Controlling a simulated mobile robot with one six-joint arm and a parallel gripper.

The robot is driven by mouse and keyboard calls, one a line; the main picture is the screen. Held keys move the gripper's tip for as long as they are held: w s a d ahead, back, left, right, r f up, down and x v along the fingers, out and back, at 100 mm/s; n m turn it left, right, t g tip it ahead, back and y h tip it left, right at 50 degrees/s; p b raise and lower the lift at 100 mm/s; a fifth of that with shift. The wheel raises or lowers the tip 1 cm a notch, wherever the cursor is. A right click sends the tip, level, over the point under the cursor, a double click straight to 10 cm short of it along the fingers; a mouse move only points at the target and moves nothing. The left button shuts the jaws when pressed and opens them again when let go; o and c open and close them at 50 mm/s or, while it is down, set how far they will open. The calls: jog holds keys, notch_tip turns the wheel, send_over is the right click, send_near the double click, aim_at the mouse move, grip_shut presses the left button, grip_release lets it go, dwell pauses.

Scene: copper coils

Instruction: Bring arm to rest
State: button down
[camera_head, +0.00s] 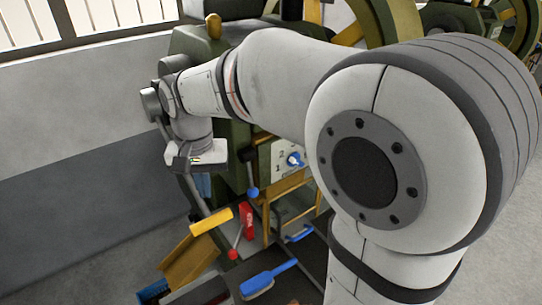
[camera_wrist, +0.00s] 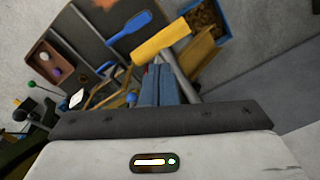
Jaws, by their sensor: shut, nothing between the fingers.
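My gripper shows in the head view (camera_head: 203,188), left of centre, at the end of my pale arm, pointing down. In the wrist view its two blue-grey fingers (camera_wrist: 157,82) are together with nothing between them. A lever with a yellow handle (camera_head: 212,221) is just below the fingertips in the head view. In the wrist view the same yellow handle (camera_wrist: 162,40) lies just beyond the fingertips. I cannot tell whether they touch. My arm's large joint covers much of the machine at right in the head view.
A green machine (camera_head: 235,150) with a numbered dial (camera_head: 284,160) stands behind my arm. A blue brush (camera_head: 268,278), a red part (camera_head: 247,222) and a red-knobbed lever (camera_head: 233,254) are below. In the wrist view, a brown box (camera_wrist: 38,52) holds balls. Bare floor lies left.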

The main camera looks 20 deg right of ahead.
jog(key=shift+d, duration=0.1)
dwell(0.3)
jog(key=s+d+f+n+t+b, duration=0.3)
jog(key=s+d+f+b, duration=0.3)
jog(key=s+d+f, duration=0.3)
jog(key=s+d, duration=0.2)
jog(key=s, duration=0.2)
jog(key=shift+d, duration=0.4)
